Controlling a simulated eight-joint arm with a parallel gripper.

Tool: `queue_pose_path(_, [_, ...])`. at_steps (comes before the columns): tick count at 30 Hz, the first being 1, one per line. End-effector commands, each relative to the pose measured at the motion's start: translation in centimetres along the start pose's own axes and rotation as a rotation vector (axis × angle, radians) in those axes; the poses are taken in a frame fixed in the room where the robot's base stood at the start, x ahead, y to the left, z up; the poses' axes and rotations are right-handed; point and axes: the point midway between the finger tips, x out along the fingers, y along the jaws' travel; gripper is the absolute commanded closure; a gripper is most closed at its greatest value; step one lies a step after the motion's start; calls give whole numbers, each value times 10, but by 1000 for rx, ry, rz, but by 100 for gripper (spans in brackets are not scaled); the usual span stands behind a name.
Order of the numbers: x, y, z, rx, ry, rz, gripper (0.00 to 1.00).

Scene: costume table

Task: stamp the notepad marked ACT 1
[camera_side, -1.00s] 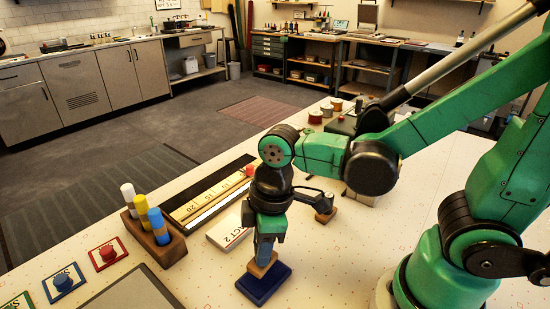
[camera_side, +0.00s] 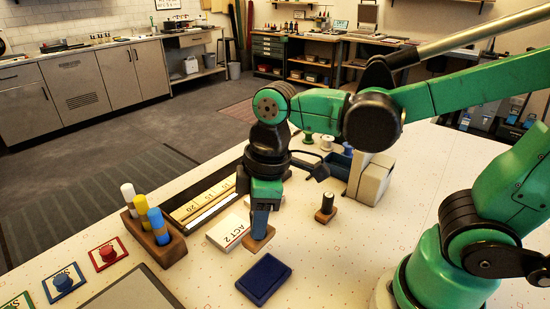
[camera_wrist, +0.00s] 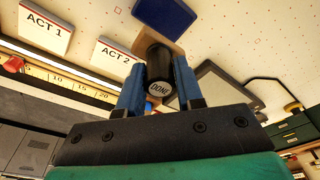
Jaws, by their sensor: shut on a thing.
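My gripper (camera_side: 262,222) is shut on a stamp with a wooden base (camera_side: 258,240) and a black handle reading DONE, which shows in the wrist view (camera_wrist: 159,75). The stamp is in the air, just behind and above the blue ink pad (camera_side: 264,279), apart from it. The pad also shows at the top of the wrist view (camera_wrist: 166,12). The ACT 2 notepad (camera_side: 228,233) lies left of the held stamp. The ACT 1 notepad (camera_wrist: 45,31) is in the wrist view, beyond ACT 2 (camera_wrist: 114,56); in the side view my arm hides it.
A second stamp (camera_side: 326,208) stands to the right of my gripper. A wooden block with marker pens (camera_side: 152,232) stands at the left. A ruler (camera_side: 205,203) lies behind the notepads. Spools and a pale box (camera_side: 372,178) stand behind.

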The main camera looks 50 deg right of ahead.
Motion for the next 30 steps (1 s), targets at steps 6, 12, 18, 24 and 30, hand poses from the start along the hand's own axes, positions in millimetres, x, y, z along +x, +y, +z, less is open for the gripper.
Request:
queue_pose_path(6, [-5, 74, -10, 290, -2, 45, 100])
queue_pose_path(12, [-4, 148, 0, 567, -1, 86, 100])
queue_pose_path(18, [0, 185, 14, 709, -1, 109, 100])
queue_pose_path(24, [12, 191, 17, 730, 0, 112, 100])
queue_pose_path(30, [34, 190, 20, 727, 0, 112, 100])
